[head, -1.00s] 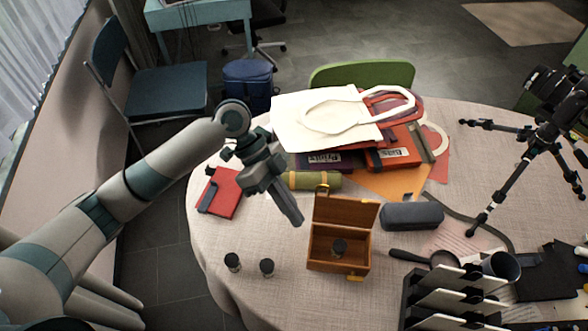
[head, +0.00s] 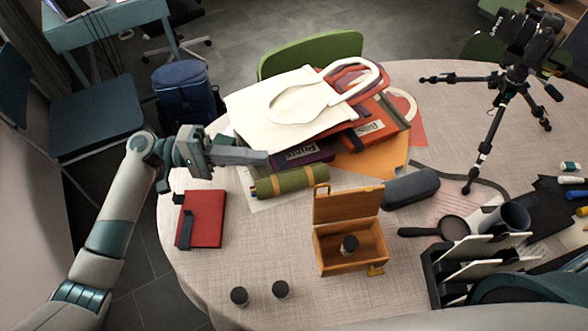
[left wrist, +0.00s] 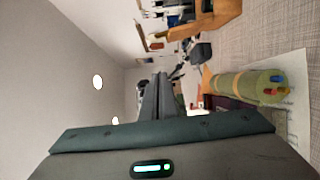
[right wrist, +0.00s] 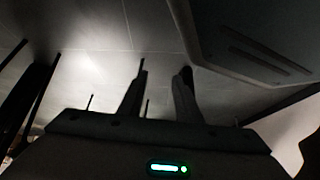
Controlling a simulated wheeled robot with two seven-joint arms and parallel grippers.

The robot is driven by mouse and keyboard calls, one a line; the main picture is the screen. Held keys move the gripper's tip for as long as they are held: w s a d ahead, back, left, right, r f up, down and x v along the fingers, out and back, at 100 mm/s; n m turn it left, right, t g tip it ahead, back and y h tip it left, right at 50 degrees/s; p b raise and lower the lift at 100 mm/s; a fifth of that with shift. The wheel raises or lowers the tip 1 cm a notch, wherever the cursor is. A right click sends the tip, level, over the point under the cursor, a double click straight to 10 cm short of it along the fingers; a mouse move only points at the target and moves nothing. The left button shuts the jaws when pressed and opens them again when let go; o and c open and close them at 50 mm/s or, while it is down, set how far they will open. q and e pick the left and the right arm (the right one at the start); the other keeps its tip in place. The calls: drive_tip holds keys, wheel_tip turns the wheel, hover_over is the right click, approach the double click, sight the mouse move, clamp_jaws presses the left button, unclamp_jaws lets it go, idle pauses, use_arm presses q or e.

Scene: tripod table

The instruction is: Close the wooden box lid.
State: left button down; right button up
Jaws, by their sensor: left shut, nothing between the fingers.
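The wooden box (head: 335,261) stands on the table with its lid (head: 346,206) raised at the back. A small dark cylinder (head: 349,244) sits inside it. A brown wooden part of the box (left wrist: 212,22) shows at the top of the left wrist view. My left gripper (head: 262,158) is shut and empty, left of the lid and farther back, above the area by the green roll. Its closed fingers also show in the left wrist view (left wrist: 160,95). My right gripper (right wrist: 158,95) has its fingers apart, with nothing between them; the head view does not show it.
A green roll (head: 290,182) and a dark case (head: 412,188) lie near the lid. Two dark cylinders (head: 239,296) (head: 280,289) stand front left. A magnifier (head: 440,228) and rack (head: 450,270) are right.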

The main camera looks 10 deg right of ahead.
use_arm(q)
drive_tip(key=shift+s+d, duration=0.15)
use_arm(e)
drive_tip(key=shift+d, duration=0.1)
drive_tip(key=shift+s, duration=0.15)
